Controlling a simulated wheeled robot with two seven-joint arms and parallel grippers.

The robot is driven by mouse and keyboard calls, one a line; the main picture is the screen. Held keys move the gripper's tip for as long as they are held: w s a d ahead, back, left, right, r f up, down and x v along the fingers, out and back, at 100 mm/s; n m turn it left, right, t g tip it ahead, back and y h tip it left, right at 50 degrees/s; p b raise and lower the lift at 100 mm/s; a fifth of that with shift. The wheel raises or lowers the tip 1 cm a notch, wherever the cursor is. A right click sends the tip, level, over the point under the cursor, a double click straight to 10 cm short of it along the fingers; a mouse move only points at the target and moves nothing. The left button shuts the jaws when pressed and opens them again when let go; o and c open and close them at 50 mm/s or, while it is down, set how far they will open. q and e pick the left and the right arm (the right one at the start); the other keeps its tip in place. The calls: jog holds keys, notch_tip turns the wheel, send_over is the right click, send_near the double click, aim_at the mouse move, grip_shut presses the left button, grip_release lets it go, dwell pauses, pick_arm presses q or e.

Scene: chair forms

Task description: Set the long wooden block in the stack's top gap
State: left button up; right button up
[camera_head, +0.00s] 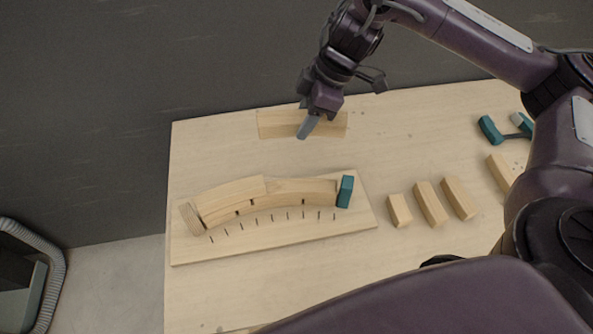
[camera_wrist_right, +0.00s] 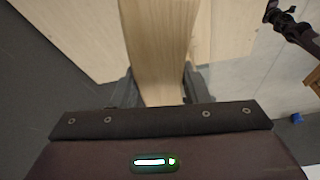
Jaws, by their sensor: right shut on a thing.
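My right gripper (camera_head: 309,124) is shut on the long wooden block (camera_head: 275,124) near the table's back edge; one finger covers part of its middle. In the right wrist view the block (camera_wrist_right: 160,45) runs between the two fingers (camera_wrist_right: 160,88). I cannot tell whether it touches the table. The stack, a curved row of wooden pieces (camera_head: 262,207), sits on a flat board (camera_head: 270,232) nearer me. A top piece (camera_head: 232,197) lies on its left half; the right half of the top layer is open, up to a teal block (camera_head: 345,191). My left gripper is not in view.
A wooden end block (camera_head: 191,219) stands at the stack's left end. Short dark marks line the board's front. Several loose wooden blocks (camera_head: 430,203) lie right of the board. Teal-headed tools (camera_head: 490,130) lie at the far right. The table between stack and gripper is clear.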

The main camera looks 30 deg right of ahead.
jog(key=b, duration=0.2)
send_over(297, 185)
jog(key=s+d, duration=0.1)
notch_tip(297, 185, down, 5)
jog(key=f+b, duration=0.1)
jog(key=f, duration=0.6)
jog(key=f+b, duration=0.1)
jog(key=f, duration=0.2)
jog(key=shift+w+d+f+b, duration=0.15)
jog(key=shift+w+d+b, duration=0.05)
jog(key=shift+d+b, duration=0.1)
jog(key=shift+f, duration=0.55)
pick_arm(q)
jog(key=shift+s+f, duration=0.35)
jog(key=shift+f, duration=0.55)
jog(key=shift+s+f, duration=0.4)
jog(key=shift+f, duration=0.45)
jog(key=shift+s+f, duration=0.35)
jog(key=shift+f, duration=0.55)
pick_arm(e)
jog(key=shift+f, duration=1.6)
jog(key=shift+f, duration=0.2)
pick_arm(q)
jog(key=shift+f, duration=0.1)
pick_arm(e)
jog(key=o, duration=1.1)
jog(key=shift+r, duration=0.15)
